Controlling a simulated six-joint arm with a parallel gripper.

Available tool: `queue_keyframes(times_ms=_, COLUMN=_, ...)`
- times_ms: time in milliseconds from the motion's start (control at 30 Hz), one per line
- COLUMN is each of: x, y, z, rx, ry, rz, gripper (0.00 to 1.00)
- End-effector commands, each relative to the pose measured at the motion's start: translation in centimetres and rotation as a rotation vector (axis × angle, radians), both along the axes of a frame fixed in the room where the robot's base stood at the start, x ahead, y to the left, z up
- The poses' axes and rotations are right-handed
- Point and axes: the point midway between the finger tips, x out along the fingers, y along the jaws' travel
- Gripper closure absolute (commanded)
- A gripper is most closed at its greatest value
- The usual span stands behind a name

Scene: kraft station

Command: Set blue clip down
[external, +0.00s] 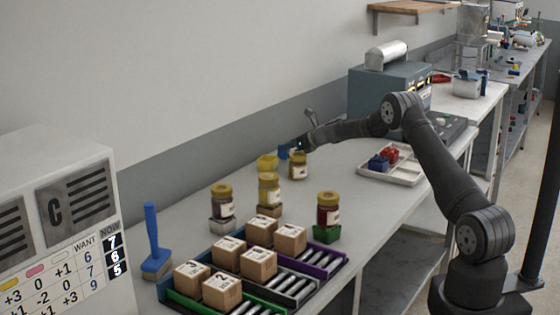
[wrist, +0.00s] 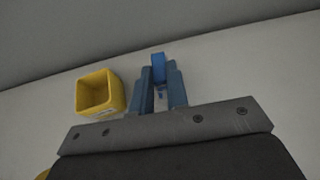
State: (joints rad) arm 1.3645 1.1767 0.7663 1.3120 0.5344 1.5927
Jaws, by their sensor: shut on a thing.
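The blue clip (wrist: 158,66) sits between the fingertips of my gripper (wrist: 161,80) in the wrist view, and the jaws are shut on it. In the external view the blue clip (external: 283,151) shows at the end of my gripper (external: 293,147), near the wall side of the table. A yellow open box (external: 267,162) stands just beside it. In the wrist view the yellow box (wrist: 100,92) is to the left of the clip, apart from it, and looks empty. I cannot tell whether the clip touches the table.
A jar with a yellow lid (external: 298,166) stands close to my gripper; more jars stand nearer the front. A white tray (external: 376,175) holds red and blue pieces at right. Cardboard boxes (external: 259,263) sit on roller lanes in front. A blue-handled brush (external: 152,235) stands at left.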

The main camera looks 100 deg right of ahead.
Motion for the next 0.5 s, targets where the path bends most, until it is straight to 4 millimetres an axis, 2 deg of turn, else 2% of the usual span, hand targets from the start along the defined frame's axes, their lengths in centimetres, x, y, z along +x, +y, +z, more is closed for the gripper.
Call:
queue_keyframes(times_ms=100, x=-0.03, y=-0.01, z=-0.89, rx=-0.001, ry=0.000, rz=-0.001, gripper=1.00)
queue_keyframes(times_ms=467, x=-0.04, y=-0.01, z=-1.24, rx=-0.001, ry=0.000, rz=0.000, gripper=1.00)
queue_keyframes(times_ms=500, x=-0.04, y=-0.02, z=-1.21, rx=-0.001, ry=0.000, rz=0.000, gripper=0.80)
